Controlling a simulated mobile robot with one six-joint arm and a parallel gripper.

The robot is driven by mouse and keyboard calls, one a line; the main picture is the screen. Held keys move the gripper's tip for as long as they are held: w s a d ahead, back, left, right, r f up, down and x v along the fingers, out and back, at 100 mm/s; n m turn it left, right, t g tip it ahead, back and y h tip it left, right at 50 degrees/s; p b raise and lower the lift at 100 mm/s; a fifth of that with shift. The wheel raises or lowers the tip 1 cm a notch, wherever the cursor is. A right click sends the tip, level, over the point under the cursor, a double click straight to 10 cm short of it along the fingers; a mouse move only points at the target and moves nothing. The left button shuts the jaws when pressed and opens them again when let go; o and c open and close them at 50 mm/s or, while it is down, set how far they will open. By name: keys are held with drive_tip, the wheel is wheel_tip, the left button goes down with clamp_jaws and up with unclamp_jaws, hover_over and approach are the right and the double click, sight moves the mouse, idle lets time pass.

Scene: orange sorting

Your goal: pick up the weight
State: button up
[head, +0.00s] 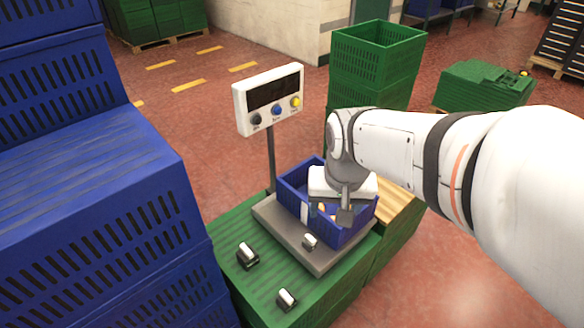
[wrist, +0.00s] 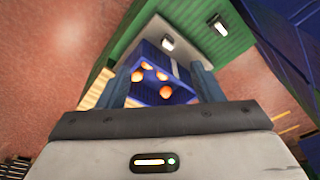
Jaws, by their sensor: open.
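One weight (head: 310,241) is on the grey scale plate (head: 322,262), beside the blue crate's near wall. Another weight (head: 247,256) and a third weight (head: 287,299) stand on the green crate top. Two weights, one (wrist: 167,43) and another (wrist: 220,25), show in the wrist view. My gripper (head: 330,211) is open above the blue crate (head: 352,238), apart from the weights. In the wrist view its fingers (wrist: 163,77) are spread, with oranges (wrist: 150,73) in the crate beyond them.
The scale's display (head: 270,98) stands on a post behind the plate. Tall blue crates (head: 90,200) rise at the left. A green crate stack (head: 375,60) stands behind my arm. The green crate top (head: 262,282) has free room around its weights.

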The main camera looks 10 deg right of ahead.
drive_tip(key=w+f+m+g+b, duration=0.1)
drive_tip(key=w+f+m+b, duration=0.15)
drive_tip(key=w+f, duration=0.35)
drive_tip(key=w+f+m+b, duration=0.2)
drive_tip(key=w+f+b, duration=0.2)
drive_tip(key=f, duration=0.4)
drive_tip(key=m+g+b, duration=0.1)
drive_tip(key=m+b, duration=0.4)
drive_tip(key=b, duration=0.1)
hover_over(310, 237)
drive_tip(key=shift+n, duration=0.25)
wheel_tip(310, 237, down, 13)
drive_tip(key=shift+s+f, duration=0.1)
drive_tip(key=shift+s, duration=0.05)
wheel_tip(310, 237, down, 8)
drive_tip(key=shift+r+b, duration=0.15)
drive_tip(key=shift+b, duration=0.5)
drive_tip(key=shift+r, duration=0.1)
drive_tip(key=shift+c, duration=0.2)
drive_tip(key=c, duration=1.1)
drive_tip(key=shift+c, duration=0.2)
